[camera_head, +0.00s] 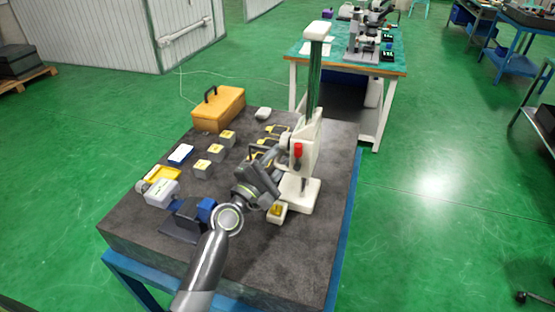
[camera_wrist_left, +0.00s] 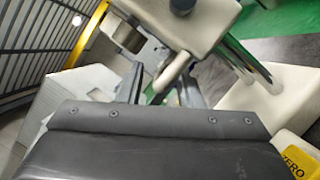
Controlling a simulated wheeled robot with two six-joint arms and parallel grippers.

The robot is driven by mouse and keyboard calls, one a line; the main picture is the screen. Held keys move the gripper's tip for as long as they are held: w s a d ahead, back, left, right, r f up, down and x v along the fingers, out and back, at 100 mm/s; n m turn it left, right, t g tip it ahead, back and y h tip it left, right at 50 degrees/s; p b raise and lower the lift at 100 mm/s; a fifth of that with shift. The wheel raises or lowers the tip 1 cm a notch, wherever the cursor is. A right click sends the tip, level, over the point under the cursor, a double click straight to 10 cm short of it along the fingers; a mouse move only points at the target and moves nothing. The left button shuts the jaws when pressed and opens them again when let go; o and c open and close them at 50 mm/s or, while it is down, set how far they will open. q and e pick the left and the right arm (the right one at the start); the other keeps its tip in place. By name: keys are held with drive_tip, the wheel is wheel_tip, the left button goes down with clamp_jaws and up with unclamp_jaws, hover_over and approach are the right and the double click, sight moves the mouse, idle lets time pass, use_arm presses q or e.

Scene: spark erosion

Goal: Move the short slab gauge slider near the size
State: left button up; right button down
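The gauge stands on the dark slab (camera_head: 240,265), with a cream base (camera_head: 300,194) and a tall green column (camera_head: 315,75) under a cream cap. Its cream slider (camera_head: 304,145), with a red knob (camera_head: 297,150), sits low on the column. My left gripper (camera_head: 280,153) is at the slider's left side. In the left wrist view the slider (camera_wrist_left: 205,25) is close, and the grey fingers (camera_wrist_left: 165,85) reach toward a small cream part below it. I cannot tell whether they grip it. My right gripper is not in view.
A block with a yellow ZERO label (camera_head: 277,212) is beside the gauge base. Several small yellow-topped blocks (camera_head: 216,152), a yellow tray (camera_head: 163,174) and an orange case (camera_head: 218,108) are to the left. The slab's front right is clear. Another workbench (camera_head: 385,65) stands behind.

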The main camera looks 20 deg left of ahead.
use_arm(q)
clamp_jaws()
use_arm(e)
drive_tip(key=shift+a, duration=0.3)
use_arm(q)
drive_tip(key=shift+r, duration=0.2)
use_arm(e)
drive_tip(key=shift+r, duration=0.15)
use_arm(q)
unclamp_jaws()
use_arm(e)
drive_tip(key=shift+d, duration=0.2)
